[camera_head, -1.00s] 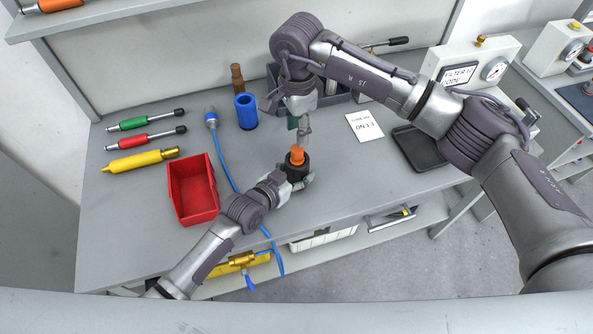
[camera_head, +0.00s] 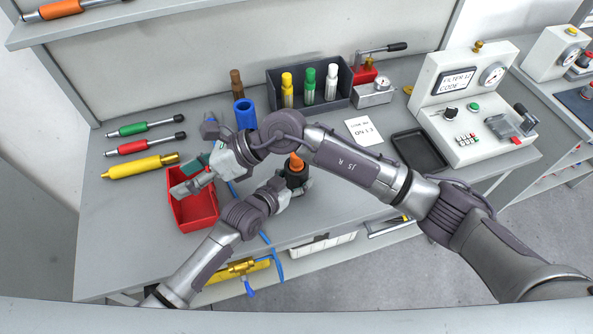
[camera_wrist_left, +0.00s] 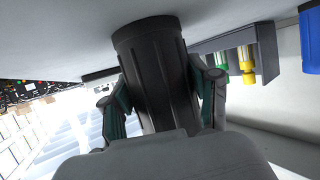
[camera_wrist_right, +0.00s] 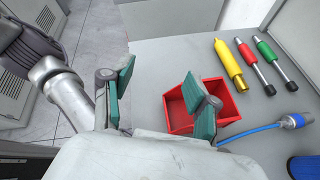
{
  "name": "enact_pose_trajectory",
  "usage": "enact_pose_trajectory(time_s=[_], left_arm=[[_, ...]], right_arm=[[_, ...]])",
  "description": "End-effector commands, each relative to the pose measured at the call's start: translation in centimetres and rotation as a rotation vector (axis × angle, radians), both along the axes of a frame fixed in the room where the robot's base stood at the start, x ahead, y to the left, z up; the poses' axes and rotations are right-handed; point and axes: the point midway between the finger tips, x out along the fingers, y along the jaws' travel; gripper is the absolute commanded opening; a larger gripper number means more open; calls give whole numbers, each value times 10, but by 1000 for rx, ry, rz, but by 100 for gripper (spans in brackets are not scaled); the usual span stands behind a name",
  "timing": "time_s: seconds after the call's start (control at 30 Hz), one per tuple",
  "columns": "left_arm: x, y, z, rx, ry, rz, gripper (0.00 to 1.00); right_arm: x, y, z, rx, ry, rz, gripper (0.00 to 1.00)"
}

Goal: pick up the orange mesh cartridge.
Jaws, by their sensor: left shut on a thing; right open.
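The orange cartridge (camera_head: 296,160) stands in the black round housing (camera_head: 297,179), with its top sticking out above the rim. No mesh detail can be made out. My left gripper (camera_head: 295,185) is shut on the housing's sides at the bench; the left wrist view shows the dark ribbed housing (camera_wrist_left: 155,75) between the two fingers. My right gripper (camera_head: 193,173) is open over the red bin (camera_head: 206,222), well left of the cartridge. In the right wrist view nothing is between its fingers (camera_wrist_right: 158,97), and the visible part of the bin (camera_wrist_right: 233,108) looks empty.
Green, red and yellow (camera_head: 140,167) tools lie at the left. A blue cup (camera_head: 245,113) and a rack with bottles (camera_head: 340,95) stand at the back. A card (camera_head: 363,131), a black tray (camera_head: 421,150) and a tester (camera_head: 470,100) are to the right.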

Motion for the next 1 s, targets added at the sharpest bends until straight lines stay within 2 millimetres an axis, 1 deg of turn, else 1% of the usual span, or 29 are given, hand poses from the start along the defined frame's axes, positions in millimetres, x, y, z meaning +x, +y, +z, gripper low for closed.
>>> enact_pose_trajectory(time_s=[0.03, 0.1, 0.17, 0.2, 0.27, 0.33, 0.37, 0.43, 0.47, 0.53, 0.57, 0.6, 0.63, 0.73, 0.83, 0.87, 0.9, 1.0], left_arm=[[0, 1, -1, 1, 1, 1, 0], [0, 1, -1, 1, 1, 1, 0], [0, 1, -1, 1, 1, 1, 0], [0, 1, -1, 1, 1, 1, 0], [0, 1, -1, 1, 1, 1, 0], [0, 1, -1, 1, 1, 1, 0], [0, 1, -1, 1, 1, 1, 0], [0, 1, -1, 1, 1, 1, 0], [0, 1, -1, 1, 1, 1, 0], [0, 1, -1, 1, 1, 1, 0], [0, 1, -1, 1, 1, 1, 0], [0, 1, -1, 1, 1, 1, 0], [0, 1, -1, 1, 1, 1, 0], [0, 1, -1, 1, 1, 1, 0], [0, 1, -1, 1, 1, 1, 0], [0, 1, -1, 1, 1, 1, 0], [0, 1, -1, 1, 1, 1, 0], [0, 1, -1, 1, 1, 1, 0]], right_arm=[[-11, 12, 16, 117, 123, -68, 59], [-17, 23, 41, 276, 302, -170, 59], [-17, 26, 63, 407, 466, -258, 59], [-14, 24, 76, 492, 580, -317, 59], [-7, 18, 92, 616, 754, -403, 59], [5, 4, 106, 758, 964, -503, 59], [10, -4, 109, 817, 1055, -546, 59], [25, -25, 112, 958, 1270, -646, 59], [30, -35, 111, 1017, 1362, -689, 59], [43, -61, 102, 1157, 1575, -790, 59], [47, -73, 95, 1217, 1665, -834, 59], [52, -90, 85, 1297, 1783, -893, 59], [54, -102, 76, 1358, 1868, -938, 59], [54, -140, 40, 1554, 2122, -1081, 59], [44, -171, 5, 1729, 2313, -1210, 59], [40, -178, -5, -1708, -2268, 1197, 59], [35, -187, -16, -1672, -2195, 1172, 59], [23, -202, -36, -1607, -2061, 1130, 59]])
